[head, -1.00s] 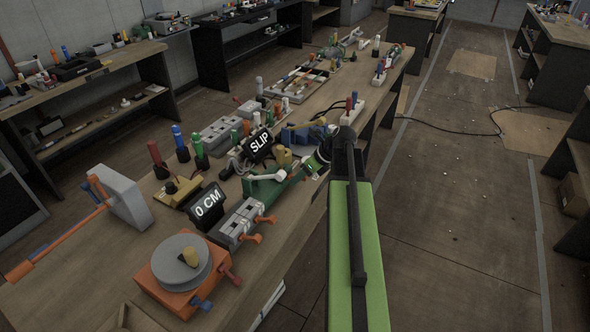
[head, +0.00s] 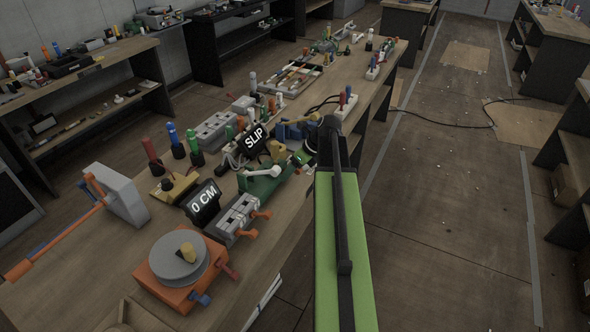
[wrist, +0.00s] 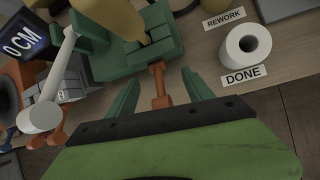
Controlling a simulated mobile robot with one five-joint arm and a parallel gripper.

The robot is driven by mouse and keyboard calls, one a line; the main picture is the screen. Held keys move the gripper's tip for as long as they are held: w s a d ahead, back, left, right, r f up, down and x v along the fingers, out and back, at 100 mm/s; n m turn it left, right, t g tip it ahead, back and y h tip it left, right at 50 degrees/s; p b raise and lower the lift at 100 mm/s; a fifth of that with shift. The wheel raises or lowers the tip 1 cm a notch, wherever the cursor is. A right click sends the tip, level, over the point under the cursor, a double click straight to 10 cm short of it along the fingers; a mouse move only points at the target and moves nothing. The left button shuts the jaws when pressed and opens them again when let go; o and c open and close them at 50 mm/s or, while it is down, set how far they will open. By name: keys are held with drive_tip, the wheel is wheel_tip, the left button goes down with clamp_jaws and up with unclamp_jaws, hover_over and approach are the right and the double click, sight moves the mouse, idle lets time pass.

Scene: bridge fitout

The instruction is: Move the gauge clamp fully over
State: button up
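A green fixture (head: 262,184), which looks like the gauge clamp, sits on the long bench beside the SLIP display. It has a white-tipped lever (head: 262,173) and a yellow piece. In the wrist view the fixture (wrist: 160,50) fills the upper middle, its lever (wrist: 60,85) pointing down at the left. An orange T-shaped handle (wrist: 158,85) sticks out from its near side. My gripper (wrist: 160,95) is open, its two green fingers apart on either side of this handle and not visibly touching it. In the head view my arm largely hides the gripper.
The 0 CM display (head: 203,198) and a grey vise-like block (head: 236,217) stand at the left. An orange turntable (head: 180,262) is nearer. A white roll (wrist: 246,45) stands by DONE and REWORK labels. Open floor (head: 450,200) lies right of the bench.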

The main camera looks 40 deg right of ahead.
drive_tip(key=shift+s, duration=0.1)
drive_tip(key=p+v, duration=1.5)
drive_tip(key=v, duration=0.2)
drive_tip(key=shift+s+r, duration=0.15)
drive_tip(key=shift+r, duration=0.1)
